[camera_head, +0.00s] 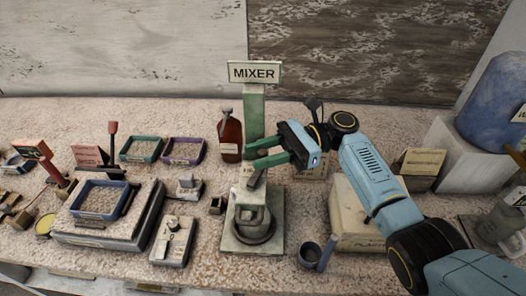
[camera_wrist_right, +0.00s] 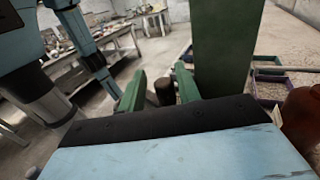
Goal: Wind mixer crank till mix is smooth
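The mixer (camera_head: 254,216) is a grey-white machine with a round bowl on a square base, standing in front of a green post (camera_head: 253,108) with a MIXER sign (camera_head: 254,72). My right gripper (camera_head: 252,156) is over the top of the mixer, its green fingers apart and pointing left. In the right wrist view the gripper (camera_wrist_right: 158,88) is open, with a short dark cylinder (camera_wrist_right: 164,92) showing between or beyond the fingertips. I cannot tell whether this is the crank handle or whether they touch. The mix inside the bowl cannot be made out. My left gripper is not in view.
A brown bottle (camera_head: 230,137) stands left of the post. Trays, including a green one (camera_head: 141,149), and a block with a blue-rimmed tray (camera_head: 99,199) lie left. A small grey cup (camera_head: 309,254) and a pale box (camera_head: 352,232) are to the right, under my arm.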

